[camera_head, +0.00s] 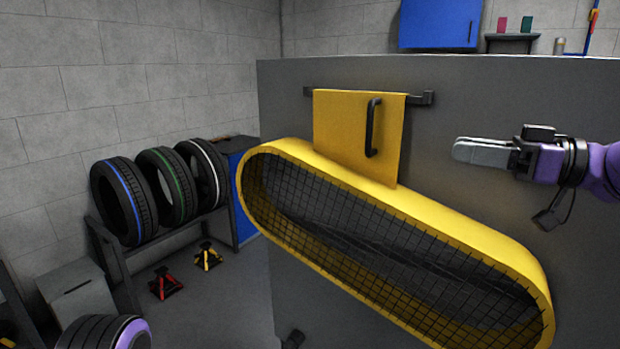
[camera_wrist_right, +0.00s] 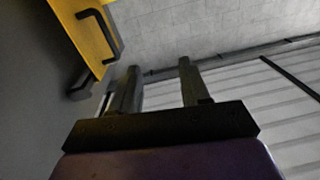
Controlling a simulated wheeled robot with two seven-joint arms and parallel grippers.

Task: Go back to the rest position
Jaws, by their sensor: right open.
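My right gripper (camera_head: 470,150) comes in from the right in the head view, with a purple wrist behind it. It is empty and level in front of the grey machine housing (camera_head: 440,105), to the right of the yellow panel (camera_head: 335,130) with its black handle (camera_head: 373,128). In the right wrist view the two fingers (camera_wrist_right: 158,85) stand apart with nothing between them. The yellow panel (camera_wrist_right: 75,35) and its black handle (camera_wrist_right: 105,30) show at the upper left there, apart from the fingers. My left gripper is not in the head view.
A yellow mesh guard (camera_head: 470,235) juts from the housing below the panel. A rack of tires (camera_head: 125,205) stands at the left wall, with a red jack stand (camera_head: 165,284) and a yellow one (camera_head: 208,257) on the floor. A blue cabinet (camera_head: 440,22) hangs behind.

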